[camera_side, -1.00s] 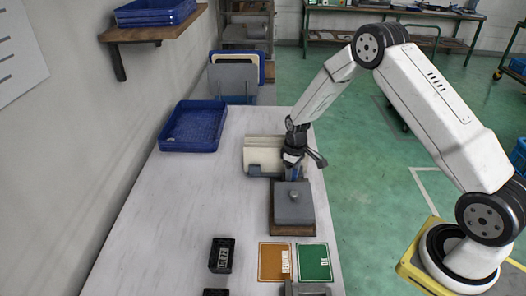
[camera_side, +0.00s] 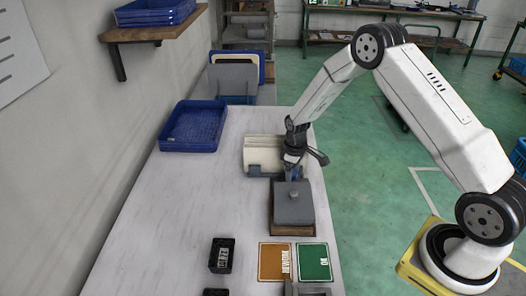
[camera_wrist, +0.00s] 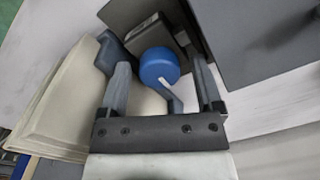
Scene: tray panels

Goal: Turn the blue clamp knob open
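The blue clamp knob (camera_wrist: 158,66) is round and shows in the wrist view between the two fingers of my gripper (camera_wrist: 160,75). A grey lever or arm runs from below the knob toward the palm. The fingers stand apart, with a gap on both sides of the knob, so my gripper is open around or just above it. I cannot tell the exact height. In the side view my gripper (camera_side: 291,176) points down between the cream panels (camera_side: 262,154) and the grey block fixture (camera_side: 293,203). The knob cannot be made out clearly there.
The cream panels also fill the left of the wrist view (camera_wrist: 62,105); the grey block is close at upper right (camera_wrist: 245,40). A blue tray (camera_side: 194,145), black bin (camera_side: 221,256), orange card (camera_side: 275,262) and green card (camera_side: 313,262) lie on the bench. The bench's left middle is clear.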

